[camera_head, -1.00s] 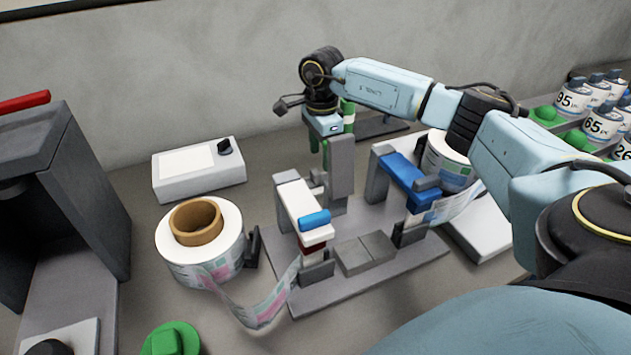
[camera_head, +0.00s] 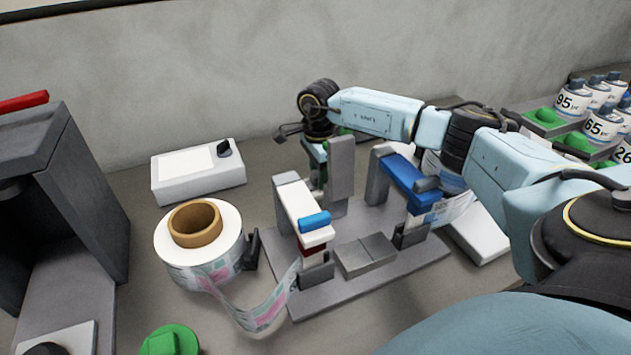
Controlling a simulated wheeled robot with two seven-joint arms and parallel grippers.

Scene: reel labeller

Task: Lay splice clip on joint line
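My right gripper (camera_head: 318,160) points down behind the splicing fixture, left of the tall grey post (camera_head: 341,165). Its fingertips are mostly hidden, and I cannot tell if they are open or shut. Green parts show beside and below it, but no splice clip can be told apart. The joint line is the seam on the low grey block (camera_head: 366,254) in the middle of the fixture, and its top is bare. My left gripper is not in view.
The fixture's baseplate (camera_head: 340,292) carries a white-and-blue clamp (camera_head: 304,212) and a blue clamp (camera_head: 409,178). A label reel (camera_head: 200,240) stands left, its strip running to the fixture. A white box (camera_head: 198,173) stands behind. Bottles (camera_head: 600,125) stand far right.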

